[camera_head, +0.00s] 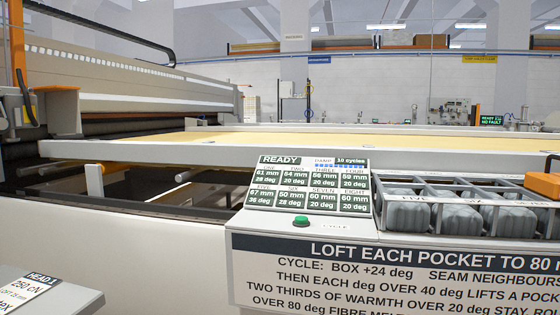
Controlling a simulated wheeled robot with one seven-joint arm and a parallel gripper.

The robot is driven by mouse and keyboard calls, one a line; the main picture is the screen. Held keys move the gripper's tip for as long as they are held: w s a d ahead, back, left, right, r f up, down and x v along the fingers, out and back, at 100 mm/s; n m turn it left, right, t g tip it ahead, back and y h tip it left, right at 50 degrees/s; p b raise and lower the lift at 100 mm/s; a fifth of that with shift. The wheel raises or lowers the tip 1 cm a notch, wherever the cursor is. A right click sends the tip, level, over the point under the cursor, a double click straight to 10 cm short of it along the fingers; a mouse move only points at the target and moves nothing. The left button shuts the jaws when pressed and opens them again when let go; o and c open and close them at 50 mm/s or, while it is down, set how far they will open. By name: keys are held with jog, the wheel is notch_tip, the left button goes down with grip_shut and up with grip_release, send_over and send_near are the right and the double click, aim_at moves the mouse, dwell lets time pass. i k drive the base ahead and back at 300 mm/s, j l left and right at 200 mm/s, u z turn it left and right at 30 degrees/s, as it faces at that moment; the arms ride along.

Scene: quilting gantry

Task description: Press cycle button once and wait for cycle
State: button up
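Below are two rows of cells with mm and degree readings, such as 61 mm 28 deg in the first cell. My gripper is not visible in this view.
A rack of grey padded pockets (458,214) lies right of the display behind metal bars. An orange block (543,184) sits at its right edge. An instruction board (395,270) hangs on the front. The yellowish gantry bed (300,138) lies behind. A small green READY NO FAULT sign (491,120) stands at the back right.

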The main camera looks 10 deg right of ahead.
aim_at(300, 219)
jog(key=l, duration=0.45)
jog(key=i+l, duration=0.15)
jog(key=l, duration=0.25)
jog(key=u, duration=1.55)
